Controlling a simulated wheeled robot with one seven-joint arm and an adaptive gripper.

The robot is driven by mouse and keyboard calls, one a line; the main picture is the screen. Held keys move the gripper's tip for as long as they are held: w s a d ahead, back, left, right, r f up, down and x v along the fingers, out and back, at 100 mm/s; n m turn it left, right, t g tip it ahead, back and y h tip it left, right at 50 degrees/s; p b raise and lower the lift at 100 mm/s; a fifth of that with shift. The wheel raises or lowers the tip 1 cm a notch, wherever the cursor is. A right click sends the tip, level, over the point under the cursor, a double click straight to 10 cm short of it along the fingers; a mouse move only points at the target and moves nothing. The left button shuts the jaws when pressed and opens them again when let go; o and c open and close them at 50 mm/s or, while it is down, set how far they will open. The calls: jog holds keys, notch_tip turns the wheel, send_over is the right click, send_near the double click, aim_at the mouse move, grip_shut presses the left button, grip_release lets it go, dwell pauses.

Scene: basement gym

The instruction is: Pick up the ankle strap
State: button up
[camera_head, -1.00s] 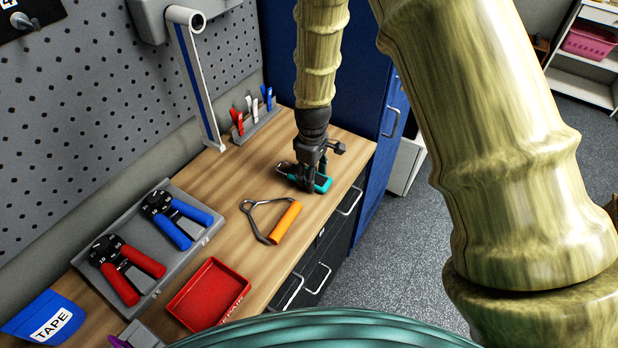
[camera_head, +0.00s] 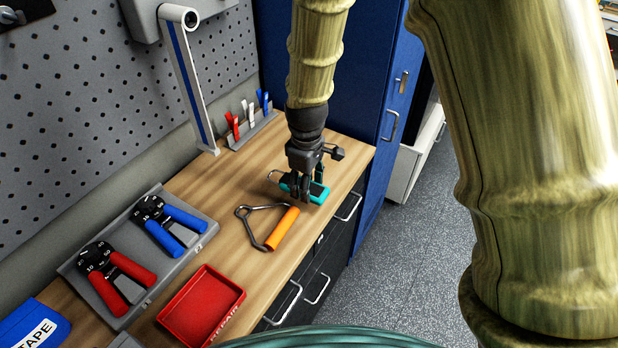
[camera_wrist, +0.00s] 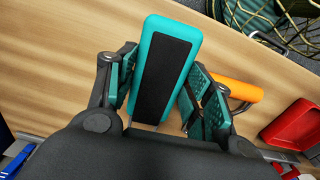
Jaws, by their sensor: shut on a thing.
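The ankle strap (camera_head: 319,193) is a teal piece with a black pad and a thin metal ring, at the far end of the wooden workbench. In the wrist view the strap (camera_wrist: 160,65) sits between the two fingers. My gripper (camera_head: 303,193) points down and is shut on the strap. In the wrist view my gripper (camera_wrist: 158,92) has one finger on each side of it. The fingers hide part of the strap in the head view. I cannot tell whether it is clear of the bench top.
An orange-handled metal grip (camera_head: 283,229) lies close by on the workbench (camera_head: 222,225). A red tray (camera_head: 203,307), a grey tray (camera_head: 133,262) with red-handled and blue-handled tools, and a clip rack (camera_head: 252,131) stand around. A blue cabinet (camera_head: 330,75) rises behind.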

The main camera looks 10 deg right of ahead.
jog(key=s+a, duration=0.1)
jog(key=s, duration=0.2)
jog(key=s+a+b, duration=0.1)
jog(key=s, duration=0.2)
jog(key=s+a+r+b, duration=0.1)
jog(key=s, duration=0.3)
jog(key=shift+a, duration=0.35)
jog(key=shift+s, duration=0.1)
